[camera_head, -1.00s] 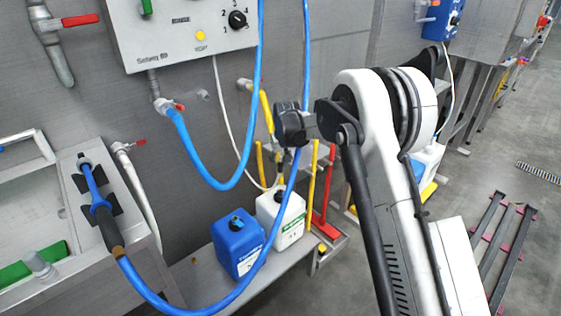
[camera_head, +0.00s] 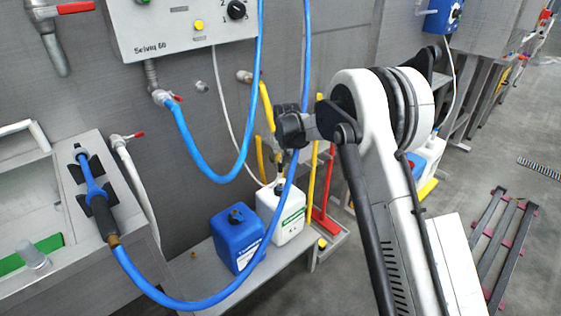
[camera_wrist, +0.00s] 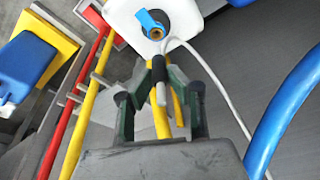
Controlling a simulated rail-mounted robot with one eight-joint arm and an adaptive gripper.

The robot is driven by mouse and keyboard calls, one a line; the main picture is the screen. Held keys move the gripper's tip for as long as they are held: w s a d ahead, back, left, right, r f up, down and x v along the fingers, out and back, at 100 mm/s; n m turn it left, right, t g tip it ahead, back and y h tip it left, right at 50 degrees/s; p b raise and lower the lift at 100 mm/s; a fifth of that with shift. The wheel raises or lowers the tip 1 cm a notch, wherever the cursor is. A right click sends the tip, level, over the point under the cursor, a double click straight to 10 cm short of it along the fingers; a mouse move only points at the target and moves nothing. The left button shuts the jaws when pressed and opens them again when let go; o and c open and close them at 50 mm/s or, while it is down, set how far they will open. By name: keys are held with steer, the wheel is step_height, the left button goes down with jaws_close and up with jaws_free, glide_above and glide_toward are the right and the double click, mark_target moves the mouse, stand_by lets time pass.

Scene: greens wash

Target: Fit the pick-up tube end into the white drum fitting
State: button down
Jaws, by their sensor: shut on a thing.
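The white drum (camera_head: 284,222) stands on the low shelf; its top shows at the upper edge of the wrist view (camera_wrist: 186,10). Its fitting (camera_wrist: 157,32) is a round brass-coloured opening with a blue piece beside it. My gripper (camera_wrist: 160,77) is shut on the pick-up tube end (camera_wrist: 160,94), a short dark cylinder with a pale upper part. In the wrist view the tube end appears just below the fitting, with a gap between them. A thin white hose (camera_wrist: 217,86) bends close by.
A blue drum (camera_head: 232,247) stands left of the white one. A thick blue hose (camera_head: 268,245) hangs in front of both. Yellow pipes (camera_head: 315,185) and a red post (camera_head: 328,190) stand close on the right. The wall is behind.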

mark_target(281, 171)
steer(key=shift+f+b, duration=0.5)
steer(key=shift+f, duration=0.6)
steer(key=shift+f+b, duration=1.15)
steer(key=shift+f, duration=0.35)
stand_by(0.9)
steer(key=c, duration=1.6)
jaws_free()
steer(key=shift+o, duration=0.2)
